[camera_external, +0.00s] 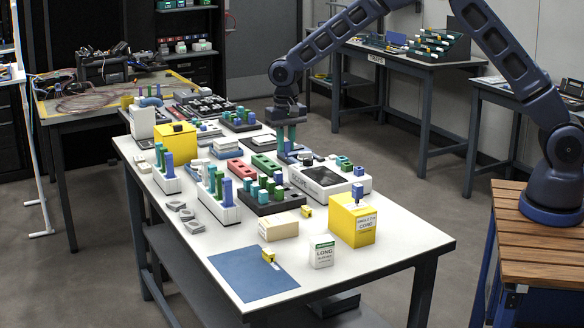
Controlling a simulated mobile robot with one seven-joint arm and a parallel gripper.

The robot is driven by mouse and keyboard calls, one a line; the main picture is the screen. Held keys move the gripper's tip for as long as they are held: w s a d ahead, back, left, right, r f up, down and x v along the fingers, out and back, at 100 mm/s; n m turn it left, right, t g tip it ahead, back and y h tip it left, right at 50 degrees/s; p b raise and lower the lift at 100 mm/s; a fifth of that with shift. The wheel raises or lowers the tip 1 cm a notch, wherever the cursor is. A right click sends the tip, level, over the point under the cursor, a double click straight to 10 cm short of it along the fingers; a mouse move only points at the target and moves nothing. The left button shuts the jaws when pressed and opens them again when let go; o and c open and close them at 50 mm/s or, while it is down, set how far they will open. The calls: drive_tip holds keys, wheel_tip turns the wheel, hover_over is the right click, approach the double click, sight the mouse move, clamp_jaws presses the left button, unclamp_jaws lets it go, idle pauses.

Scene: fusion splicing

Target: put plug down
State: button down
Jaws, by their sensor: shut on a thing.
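My gripper (286,143) points straight down over the back middle of the white table, behind the white device with a dark screen (322,176). It is shut on a plug, which is small and mostly hidden at this distance. Green and blue pieces show at and just below the fingers, and I cannot tell which of them is the held plug. I also cannot tell whether the plug touches what is under it.
Racks of green and blue upright pieces (222,205) and a dark tray of similar pieces (268,200) crowd the table's middle. A second yellow box (176,145) stands at the back left. A white LONG carton (321,253) stands in front.

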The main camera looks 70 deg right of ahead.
wheel_tip(320, 180, up, 8)
drive_tip(key=shift+f, duration=0.25)
drive_tip(key=s+a+r, duration=0.7)
drive_tip(key=s+a, duration=0.3)
hover_over(348, 201)
wheel_tip(348, 201, down, 17)
drive_tip(key=shift+f, duration=0.1)
drive_tip(key=shift+f, duration=0.15)
drive_tip(key=c, duration=1.3)
unclamp_jaws()
